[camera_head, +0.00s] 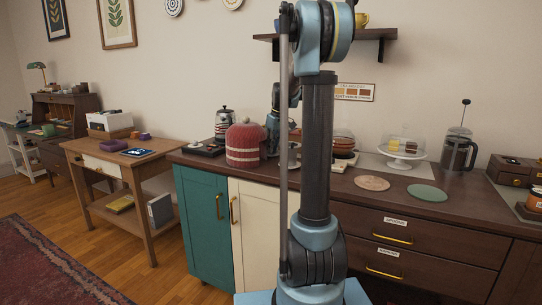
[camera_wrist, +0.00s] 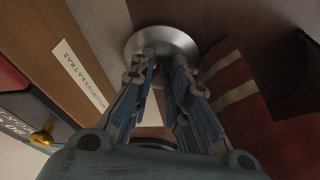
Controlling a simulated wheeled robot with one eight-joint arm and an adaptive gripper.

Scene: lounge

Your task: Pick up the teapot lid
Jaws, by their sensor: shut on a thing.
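A round, shiny silver metal piece, apparently the teapot lid (camera_wrist: 185,36), lies at the fingertips of my gripper (camera_wrist: 163,62) in the wrist view. The fingers are drawn in and shut on it. Its middle, where the fingers meet it, is hidden. In the head view, my forearm comes down behind the dark upright arm link, right of the red tea cosy (camera_head: 243,146). The fingertips are mostly hidden there. The striped red cosy also shows close on the right in the wrist view (camera_wrist: 238,90). I cannot make out the teapot body.
The dark counter (camera_head: 346,186) holds a silver kettle (camera_head: 223,124), a glass-domed cake stand (camera_head: 404,154), a French press (camera_head: 458,150), a pink mat (camera_head: 371,183) and a green mat (camera_head: 428,195). A shelf (camera_head: 375,37) hangs above. A wooden side table (camera_head: 100,157) stands left.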

